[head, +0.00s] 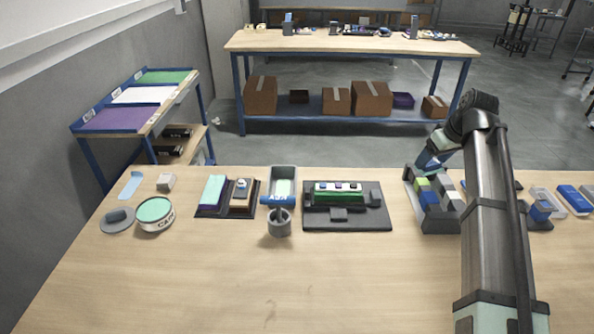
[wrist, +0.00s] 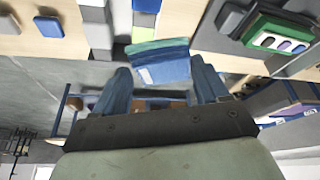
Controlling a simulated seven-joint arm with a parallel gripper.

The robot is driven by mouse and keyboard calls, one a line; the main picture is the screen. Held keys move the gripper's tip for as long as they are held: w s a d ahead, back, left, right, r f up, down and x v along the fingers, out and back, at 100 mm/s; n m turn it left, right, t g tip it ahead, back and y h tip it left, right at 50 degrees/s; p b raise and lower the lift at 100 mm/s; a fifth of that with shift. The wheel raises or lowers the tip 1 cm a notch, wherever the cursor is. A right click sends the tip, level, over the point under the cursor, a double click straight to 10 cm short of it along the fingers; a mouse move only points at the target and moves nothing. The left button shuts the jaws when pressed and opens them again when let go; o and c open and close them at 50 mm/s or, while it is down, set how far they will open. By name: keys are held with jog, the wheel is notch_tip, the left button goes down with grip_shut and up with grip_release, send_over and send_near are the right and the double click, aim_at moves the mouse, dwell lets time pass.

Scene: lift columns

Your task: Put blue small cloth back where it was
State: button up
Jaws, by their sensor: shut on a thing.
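The blue small cloth (wrist: 162,72), a folded piece with a teal-green band along one edge, sits between the two blue-grey fingers of my gripper (wrist: 160,66) in the wrist view. My gripper is shut on it. In the head view, my gripper (head: 433,161) is beyond the back of the grey column rack (head: 440,222), at the table's far edge. The cloth is hard to separate from the fingers there. The rack holds columns of green, blue, white and grey blocks and also shows in the wrist view (wrist: 97,30). My arm hides part of the area right of it.
A dark tray with a green block (head: 337,193) lies left of the rack. A grey bin (head: 283,180), a grey cup (head: 279,224) and a round tin (head: 155,213) stand farther left. Blue items (head: 574,198) lie at right. The table front (head: 250,290) is clear.

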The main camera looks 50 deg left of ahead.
jog(key=s+a+n+g, duration=0.1)
jog(key=s+a+n, duration=0.15)
jog(key=a, duration=0.65)
jog(key=s+a+n, duration=0.1)
jog(key=s+a, duration=0.2)
jog(key=a, duration=0.6)
jog(key=s+a+f+n+g, duration=0.1)
jog(key=s+a+n, duration=0.2)
jog(key=s+a, duration=1)
jog(key=s+a+f+n+g, duration=0.15)
jog(key=s+a+n, duration=0.25)
jog(key=s+a, duration=0.9)
jog(key=s+a+f+n+g, duration=0.2)
jog(key=s+a+n, duration=0.1)
jog(key=s+a, duration=1.15)
jog(key=shift+t, duration=0.25)
jog(key=shift+d+f, duration=0.2)
jog(key=shift+f, duration=2)
jog(key=shift+d+f, duration=0.2)
jog(key=shift+f, duration=2)
jog(key=shift+f+h, duration=0.2)
jog(key=shift+h, duration=0.1)
jog(key=o, duration=1.1)
jog(key=shift+r, duration=0.15)
